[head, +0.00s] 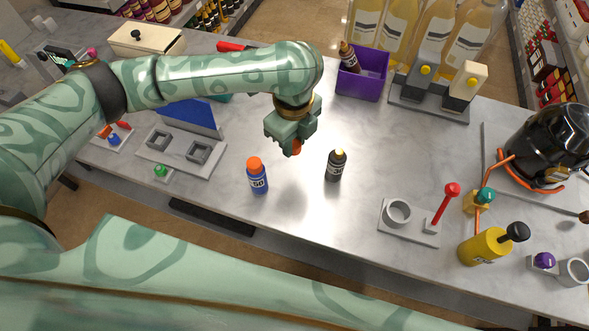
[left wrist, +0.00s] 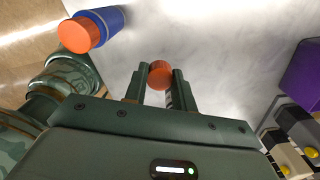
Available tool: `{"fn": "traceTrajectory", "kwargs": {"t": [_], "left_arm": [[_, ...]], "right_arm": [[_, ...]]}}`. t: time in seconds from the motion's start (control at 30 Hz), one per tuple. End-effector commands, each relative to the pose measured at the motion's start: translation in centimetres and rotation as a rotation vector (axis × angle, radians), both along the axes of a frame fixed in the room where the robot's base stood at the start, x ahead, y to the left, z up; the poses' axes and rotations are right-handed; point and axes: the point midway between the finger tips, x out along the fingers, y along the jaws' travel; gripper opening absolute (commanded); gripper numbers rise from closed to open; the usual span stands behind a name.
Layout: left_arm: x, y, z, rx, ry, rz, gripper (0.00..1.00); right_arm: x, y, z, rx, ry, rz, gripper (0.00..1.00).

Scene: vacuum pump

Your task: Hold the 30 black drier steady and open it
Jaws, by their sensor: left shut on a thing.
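The small black bottle (head: 335,168), apparently the black drier, stands upright on the steel table. Its pale label is too small to read surely, and its top shows a pale yellow tip with no orange cap on it. My left gripper (head: 294,143) is above the table, left of the black bottle and apart from it. It is shut on an orange cap (left wrist: 160,74), which shows between the fingertips in the left wrist view. My right gripper is out of view.
A blue bottle with an orange cap (head: 257,178) stands left of the black bottle. A purple bin (head: 362,86) holds a brown-capped bottle behind it. A grey holder with a ring and red lever (head: 407,222) lies to the right. The table between is clear.

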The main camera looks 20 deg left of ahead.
Motion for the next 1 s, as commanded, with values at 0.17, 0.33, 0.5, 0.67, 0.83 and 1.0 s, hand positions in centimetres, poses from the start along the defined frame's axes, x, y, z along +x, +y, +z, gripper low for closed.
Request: {"fn": "traceTrajectory", "kwargs": {"t": [0.17, 0.33, 0.5, 0.67, 0.83, 1.0], "left_arm": [[-0.1, -0.1, -3.8, -0.001, 0.007, -0.017, 0.00], [-0.1, -0.1, -5.8, -0.001, 0.004, -0.016, 0.00], [-0.1, -0.1, -9.0, -0.001, 0.007, -0.015, 0.00], [-0.1, 0.0, -10.0, -0.001, 0.003, -0.015, 0.00], [-0.1, 0.0, -9.8, 0.000, 0.001, -0.015, 0.00], [0.0, 0.0, -10.0, -0.001, 0.000, -0.014, 0.37]], "right_arm": [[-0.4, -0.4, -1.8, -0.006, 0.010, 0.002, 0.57], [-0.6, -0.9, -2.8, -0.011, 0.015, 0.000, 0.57], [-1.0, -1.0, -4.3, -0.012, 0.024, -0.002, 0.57], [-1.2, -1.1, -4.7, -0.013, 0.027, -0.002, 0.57], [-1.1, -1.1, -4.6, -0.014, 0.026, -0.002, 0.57], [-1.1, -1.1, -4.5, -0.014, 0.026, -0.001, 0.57]]}}
